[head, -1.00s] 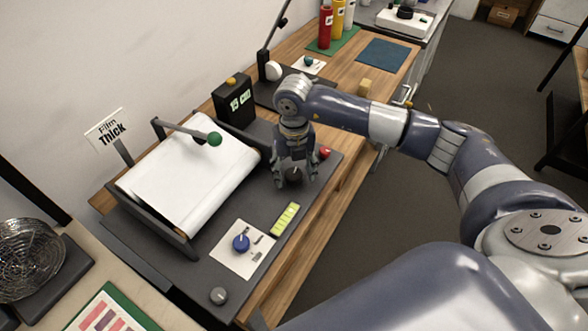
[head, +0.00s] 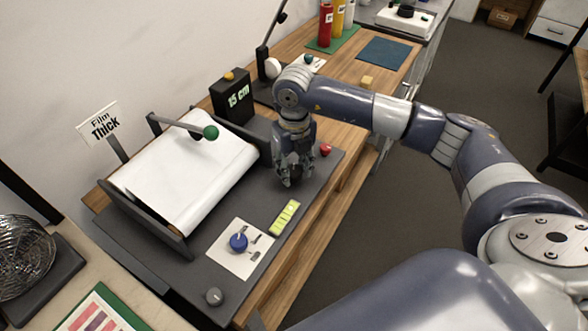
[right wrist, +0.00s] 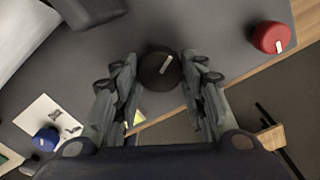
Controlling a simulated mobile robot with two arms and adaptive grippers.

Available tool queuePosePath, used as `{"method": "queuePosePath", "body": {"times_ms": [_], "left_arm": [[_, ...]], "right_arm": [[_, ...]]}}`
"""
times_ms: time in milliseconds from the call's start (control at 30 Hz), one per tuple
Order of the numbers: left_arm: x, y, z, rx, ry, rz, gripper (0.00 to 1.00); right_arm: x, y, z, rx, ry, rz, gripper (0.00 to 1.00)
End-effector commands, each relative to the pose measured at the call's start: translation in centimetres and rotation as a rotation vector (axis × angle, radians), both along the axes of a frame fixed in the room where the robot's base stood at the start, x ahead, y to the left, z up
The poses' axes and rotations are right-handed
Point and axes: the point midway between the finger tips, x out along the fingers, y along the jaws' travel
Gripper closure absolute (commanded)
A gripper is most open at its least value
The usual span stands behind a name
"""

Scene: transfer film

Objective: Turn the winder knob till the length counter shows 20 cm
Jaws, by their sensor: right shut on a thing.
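The winder knob is a dark round knob (right wrist: 158,72) with a pale mark on top, on the grey base of the film machine. My right gripper (right wrist: 158,65) points down with its two fingers on either side of the knob, shut on it. In the head view my right gripper (head: 290,180) hides most of the knob. The length counter (head: 236,97), a black box with an orange button on top, reads 15 cm in green. The white film roll (head: 185,170) lies to the left of my gripper. My left gripper is not in view.
A red knob (head: 326,150) stands close to the right of my gripper. A blue knob (head: 238,242) sits on a white plate, with a yellow-green strip (head: 285,217) nearby and a grey knob (head: 214,297) at the front. A green-tipped lever (head: 210,132) crosses above the film.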

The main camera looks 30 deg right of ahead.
Motion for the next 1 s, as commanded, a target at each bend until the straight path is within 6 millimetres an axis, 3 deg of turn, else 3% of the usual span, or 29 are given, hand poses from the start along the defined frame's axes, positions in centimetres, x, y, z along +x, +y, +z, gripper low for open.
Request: {"method": "queuePosePath", "body": {"times_ms": [133,167,233,267,667,767,1000], "left_arm": [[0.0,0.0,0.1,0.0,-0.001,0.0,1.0],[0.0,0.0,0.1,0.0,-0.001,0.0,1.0],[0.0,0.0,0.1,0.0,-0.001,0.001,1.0],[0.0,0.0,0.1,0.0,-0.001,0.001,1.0],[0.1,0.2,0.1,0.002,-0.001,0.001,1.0],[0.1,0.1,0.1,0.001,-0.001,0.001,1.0],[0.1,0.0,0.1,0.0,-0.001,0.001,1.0]], "right_arm": [[0.0,0.0,0.1,0.0,-0.001,-0.001,0.85],[0.0,0.0,0.1,0.0,-0.001,-0.002,0.59],[0.0,0.0,0.1,0.0,-0.001,-0.002,0.43],[0.0,0.0,0.1,0.0,-0.001,-0.002,0.41],[0.1,0.0,0.6,0.0,-0.002,-0.003,0.41],[0.1,0.0,1.9,0.0,-0.004,-0.004,0.41],[0.2,0.0,7.0,0.001,-0.006,-0.002,0.41]]}}
